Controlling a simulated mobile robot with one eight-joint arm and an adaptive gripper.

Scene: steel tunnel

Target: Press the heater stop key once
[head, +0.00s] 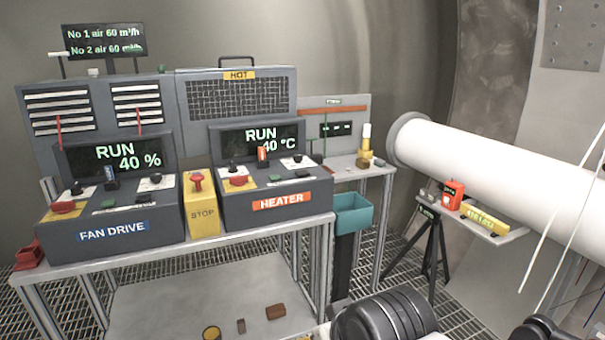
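The heater unit (275,203) is a dark grey console with an orange HEATER label, right of centre on the bench. Its display (260,139) reads RUN 40 °C. Its sloped panel carries a red mushroom button (238,181) on a yellow plate, black knobs, an upright orange piece (262,154), a small green key (275,177) and a small dark key (303,173). Key markings are too small to read, so I cannot tell which is stop. My gripper is not identifiable in view; dark rounded parts of my arm show at the bottom, away from the console.
The fan drive console (122,200) reads RUN 40 % at left. A yellow STOP box (201,213) with a red button stands between the consoles. A teal bin (353,214), a tripod (432,240) and a white duct (500,170) are at right.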

